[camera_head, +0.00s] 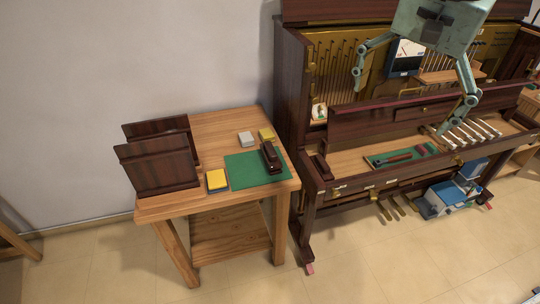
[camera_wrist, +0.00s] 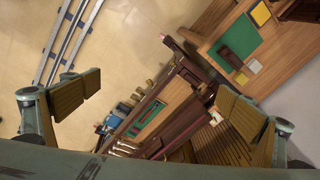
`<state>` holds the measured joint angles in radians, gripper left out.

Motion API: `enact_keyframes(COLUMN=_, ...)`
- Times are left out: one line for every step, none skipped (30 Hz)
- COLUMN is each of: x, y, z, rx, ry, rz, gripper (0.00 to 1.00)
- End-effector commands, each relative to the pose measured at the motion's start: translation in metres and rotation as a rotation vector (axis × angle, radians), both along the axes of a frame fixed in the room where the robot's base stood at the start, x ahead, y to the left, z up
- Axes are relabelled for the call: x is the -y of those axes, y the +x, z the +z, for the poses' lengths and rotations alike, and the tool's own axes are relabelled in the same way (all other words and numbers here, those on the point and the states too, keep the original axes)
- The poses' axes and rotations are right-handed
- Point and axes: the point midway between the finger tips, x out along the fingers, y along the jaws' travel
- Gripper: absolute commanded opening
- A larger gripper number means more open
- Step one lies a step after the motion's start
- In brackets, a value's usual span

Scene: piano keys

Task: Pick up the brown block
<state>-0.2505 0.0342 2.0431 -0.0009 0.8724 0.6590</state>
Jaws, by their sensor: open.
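A dark brown block-like piece (camera_head: 271,157) lies on the green mat on the wooden side table, left of the piano. It also shows in the wrist view (camera_wrist: 231,58), beyond the right finger. Another small dark brown block (camera_head: 322,167) sits at the left end of the piano's key bed; I cannot tell whether it is loose. My gripper (camera_head: 400,106) is in front of the piano, right of and apart from both. Its fingers are wide apart and empty, also in the wrist view (camera_wrist: 160,105).
The side table (camera_head: 215,127) carries a dark wooden rack (camera_head: 158,165), a yellow block (camera_head: 216,180), a second yellow block (camera_head: 266,134) and a grey block (camera_head: 245,138). The piano (camera_head: 292,100) stands close on its right. A blue-and-white machine (camera_head: 447,197) stands on the floor.

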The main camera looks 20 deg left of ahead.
Motion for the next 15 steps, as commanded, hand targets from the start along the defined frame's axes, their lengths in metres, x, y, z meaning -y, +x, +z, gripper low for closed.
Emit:
enact_keyframes(x=-0.007, y=0.008, z=-0.001, rx=-0.007, ry=0.002, rz=-0.007, gripper=1.0)
enact_keyframes(x=-0.01, y=0.012, z=-0.003, rx=-0.01, ry=0.002, rz=-0.013, gripper=1.0)
enact_keyframes(x=-0.015, y=0.018, z=-0.004, rx=-0.013, ry=0.004, rz=-0.022, gripper=1.0)
enact_keyframes(x=-0.019, y=0.022, z=-0.005, rx=-0.015, ry=0.006, rz=-0.028, gripper=1.0)
enact_keyframes(x=-0.022, y=0.026, z=-0.007, rx=-0.019, ry=0.007, rz=-0.035, gripper=1.0)
enact_keyframes(x=-0.027, y=0.032, z=-0.009, rx=-0.023, ry=0.008, rz=-0.043, gripper=1.0)
enact_keyframes(x=-0.03, y=0.036, z=-0.01, rx=-0.024, ry=0.009, rz=-0.049, gripper=1.0)
enact_keyframes(x=-0.034, y=0.04, z=-0.012, rx=-0.028, ry=0.01, rz=-0.055, gripper=1.0)
enact_keyframes(x=-0.039, y=0.045, z=-0.014, rx=-0.032, ry=0.011, rz=-0.064, gripper=1.0)
enact_keyframes(x=-0.043, y=0.049, z=-0.016, rx=-0.034, ry=0.012, rz=-0.069, gripper=1.0)
enact_keyframes(x=-0.047, y=0.054, z=-0.018, rx=-0.037, ry=0.012, rz=-0.075, gripper=1.0)
enact_keyframes(x=-0.052, y=0.059, z=-0.02, rx=-0.041, ry=0.014, rz=-0.084, gripper=1.0)
enact_keyframes(x=-0.055, y=0.063, z=-0.022, rx=-0.043, ry=0.015, rz=-0.09, gripper=1.0)
enact_keyframes(x=-0.059, y=0.066, z=-0.024, rx=-0.046, ry=0.016, rz=-0.097, gripper=1.0)
enact_keyframes(x=-0.064, y=0.072, z=-0.027, rx=-0.049, ry=0.017, rz=-0.105, gripper=1.0)
